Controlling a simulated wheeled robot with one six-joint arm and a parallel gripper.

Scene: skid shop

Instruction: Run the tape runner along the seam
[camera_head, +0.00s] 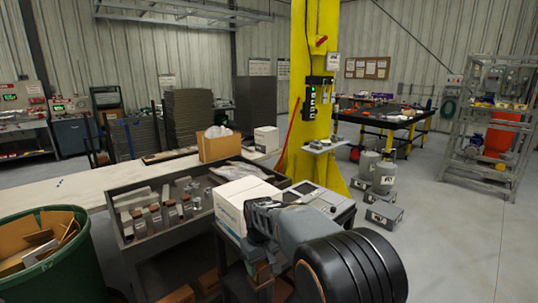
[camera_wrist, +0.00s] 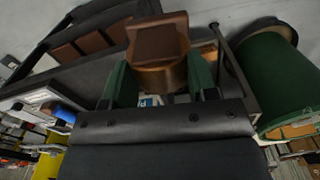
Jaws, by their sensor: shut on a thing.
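My gripper (camera_wrist: 160,82) shows in the wrist view with its two green fingers on either side of a copper-brown rounded thing with a flat square brown face, the tape runner (camera_wrist: 158,42) as far as I can tell. The fingers are shut on it. In the head view my arm reaches across the front of a white carton (camera_head: 243,198), and the fingertips are hidden behind my own wrist.
A grey tray (camera_head: 124,229) of brown and grey blocks lies left of the carton. A green bin (camera_head: 30,280) with cardboard scraps stands at the lower left and also shows in the wrist view (camera_wrist: 268,85). A yellow column (camera_head: 314,60) rises behind.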

